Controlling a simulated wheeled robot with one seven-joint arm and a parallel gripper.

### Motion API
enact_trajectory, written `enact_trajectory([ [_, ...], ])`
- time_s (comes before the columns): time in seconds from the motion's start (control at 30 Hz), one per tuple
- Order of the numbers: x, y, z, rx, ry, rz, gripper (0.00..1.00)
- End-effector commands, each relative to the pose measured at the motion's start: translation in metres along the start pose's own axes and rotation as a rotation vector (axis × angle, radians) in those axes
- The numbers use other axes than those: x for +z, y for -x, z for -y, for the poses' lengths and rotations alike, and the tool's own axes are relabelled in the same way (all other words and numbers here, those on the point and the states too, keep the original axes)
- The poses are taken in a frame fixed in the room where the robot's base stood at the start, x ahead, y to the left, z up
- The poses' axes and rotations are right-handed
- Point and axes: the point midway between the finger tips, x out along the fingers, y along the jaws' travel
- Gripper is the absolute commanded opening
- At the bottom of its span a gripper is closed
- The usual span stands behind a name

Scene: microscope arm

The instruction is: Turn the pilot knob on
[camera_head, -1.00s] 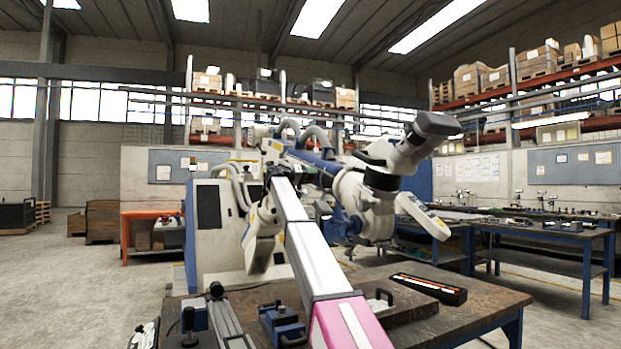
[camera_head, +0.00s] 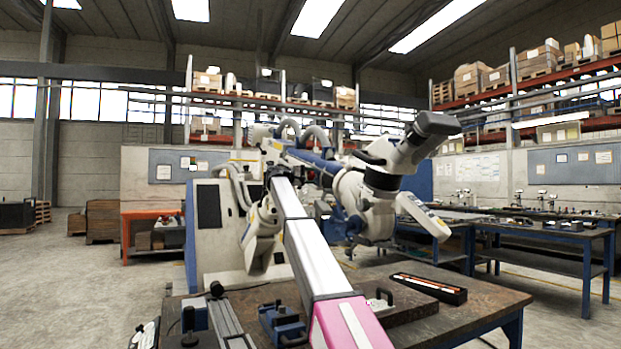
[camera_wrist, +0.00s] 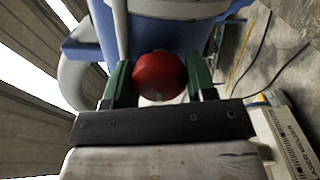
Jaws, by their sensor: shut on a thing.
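In the wrist view the red round knob (camera_wrist: 160,74) sits between the two green fingers of my gripper (camera_wrist: 159,82). The fingers are shut on the knob's left and right sides. The knob stands in front of a blue and pale-grey body (camera_wrist: 85,42). I cannot tell its turn angle, as no mark shows on its face. In the head view neither the knob nor my fingertips can be made out.
In the head view a large white and blue jointed machine (camera_head: 375,205) fills the middle. A workbench (camera_head: 480,308) in front holds a blue vise (camera_head: 283,325) and an open dark case (camera_head: 430,288). Open floor (camera_head: 85,290) lies at left.

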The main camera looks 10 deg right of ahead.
Motion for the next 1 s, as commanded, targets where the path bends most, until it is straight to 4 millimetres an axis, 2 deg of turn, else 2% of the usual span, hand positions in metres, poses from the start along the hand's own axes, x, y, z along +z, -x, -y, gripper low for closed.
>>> enact_trajectory([
  [0.4, -0.0006, 0.0007, 0.001, -0.001, 0.161, -0.001, 0.27],
  [0.9, -0.0006, 0.0008, 0.0012, -0.001, 0.176, -0.002, 0.27],
  [0.93, -0.0006, 0.0008, 0.0012, -0.001, 0.176, -0.002, 0.61],
  [0.97, -0.0006, 0.0008, 0.0012, -0.001, 0.176, -0.002, 0.71],
  [1.0, -0.0005, 0.0007, 0.0012, -0.001, 0.176, -0.002, 0.76],
])
